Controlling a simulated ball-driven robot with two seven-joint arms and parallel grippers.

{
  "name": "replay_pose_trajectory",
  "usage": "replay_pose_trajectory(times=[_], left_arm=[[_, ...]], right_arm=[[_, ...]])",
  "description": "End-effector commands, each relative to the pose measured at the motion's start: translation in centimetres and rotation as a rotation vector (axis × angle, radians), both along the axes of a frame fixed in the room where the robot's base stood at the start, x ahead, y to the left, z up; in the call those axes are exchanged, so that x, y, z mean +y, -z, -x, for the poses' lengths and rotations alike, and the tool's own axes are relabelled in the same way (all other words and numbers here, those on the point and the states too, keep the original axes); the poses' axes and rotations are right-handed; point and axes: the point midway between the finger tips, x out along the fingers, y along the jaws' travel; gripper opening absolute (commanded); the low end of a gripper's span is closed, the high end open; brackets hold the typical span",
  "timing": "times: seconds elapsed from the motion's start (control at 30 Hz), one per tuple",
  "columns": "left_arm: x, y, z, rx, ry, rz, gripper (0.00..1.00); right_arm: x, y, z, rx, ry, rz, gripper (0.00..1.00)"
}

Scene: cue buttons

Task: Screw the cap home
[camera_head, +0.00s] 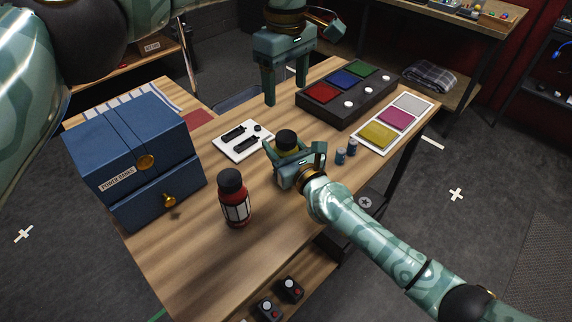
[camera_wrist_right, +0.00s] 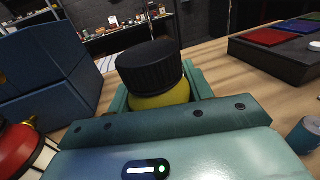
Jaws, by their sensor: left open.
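A yellow bottle (camera_head: 288,151) with a black cap (camera_head: 286,137) stands upright on the table. My right gripper (camera_head: 294,158) is around its body, with a finger on each side. In the right wrist view, the yellow body (camera_wrist_right: 160,96) sits close between the fingers and looks gripped. The black cap (camera_wrist_right: 150,66) rises above them, sitting on top of the bottle; its thread is hidden. My left gripper (camera_head: 287,92) is open and empty, pointing down above the table behind the bottle.
A red bottle (camera_head: 235,202) with a dark cap and blue drawers (camera_head: 140,160) stand at left. A white plate with dark slots (camera_head: 242,142) lies behind. Front table is clear.

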Motion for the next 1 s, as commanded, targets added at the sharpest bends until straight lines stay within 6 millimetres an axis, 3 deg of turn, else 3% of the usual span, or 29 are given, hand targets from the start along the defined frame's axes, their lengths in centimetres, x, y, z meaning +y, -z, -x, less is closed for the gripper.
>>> replay_pose_trajectory(times=[0.03,0.1,0.37,0.53,0.73,1.0], left_arm=[[0.0,0.0,0.0,0.000,0.000,0.000,0.68],[0.0,0.0,0.0,0.000,0.000,0.000,0.68],[0.0,0.0,0.0,0.000,0.000,0.000,0.68],[0.0,-0.6,0.1,-0.003,0.000,0.000,0.68],[0.0,-2.1,0.2,-0.010,0.000,0.000,0.68],[0.0,-2.6,0.3,-0.012,0.000,0.000,0.68]], right_arm=[[0.0,0.1,0.0,0.001,0.000,0.001,0.62],[0.0,0.1,0.0,0.001,0.000,0.001,0.76],[0.0,0.0,0.0,0.001,0.000,0.001,0.76],[-0.7,-0.1,1.1,0.000,0.001,0.001,0.76],[-2.8,-0.1,4.9,0.003,0.000,0.002,0.76],[-6.1,0.1,10.4,0.003,0.000,0.002,0.76]])
